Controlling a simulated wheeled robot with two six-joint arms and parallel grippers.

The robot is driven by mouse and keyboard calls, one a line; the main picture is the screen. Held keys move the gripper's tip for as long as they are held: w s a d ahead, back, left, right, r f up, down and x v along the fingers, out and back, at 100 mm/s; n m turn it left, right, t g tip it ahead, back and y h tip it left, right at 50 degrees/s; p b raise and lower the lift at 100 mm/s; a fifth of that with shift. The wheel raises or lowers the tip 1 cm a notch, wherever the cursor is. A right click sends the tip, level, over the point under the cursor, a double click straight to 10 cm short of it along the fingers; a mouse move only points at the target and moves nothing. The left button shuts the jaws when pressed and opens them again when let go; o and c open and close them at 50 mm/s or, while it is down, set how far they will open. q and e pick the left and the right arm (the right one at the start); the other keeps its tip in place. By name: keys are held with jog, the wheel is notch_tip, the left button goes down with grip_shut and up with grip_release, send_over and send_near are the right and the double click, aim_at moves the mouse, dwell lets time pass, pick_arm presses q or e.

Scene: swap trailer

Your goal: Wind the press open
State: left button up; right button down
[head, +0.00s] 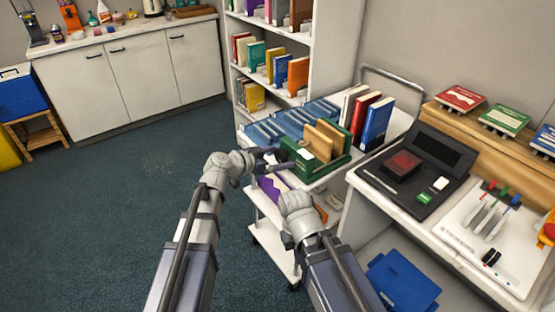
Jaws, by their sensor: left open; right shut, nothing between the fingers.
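A green frame (344,160) with upright tan wooden boards (318,145) stands on top of a white trolley (392,122); it looks like the press. A small white patch shows at its near end. No crank or handle can be made out. My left gripper (270,161) is open and empty at the trolley's left edge, just left of the green frame; its fingertips are small and dark here. My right gripper (297,203) is shut and empty, lower and nearer, in front of the trolley; its fingers are mostly hidden by the wrist.
A counter with a black case (418,165) is at the right. A blue bin (402,281) sits below. The floor at left is clear.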

pick_arm(q)
jog(key=c, duration=1.4)
jog(key=shift+o, duration=0.2)
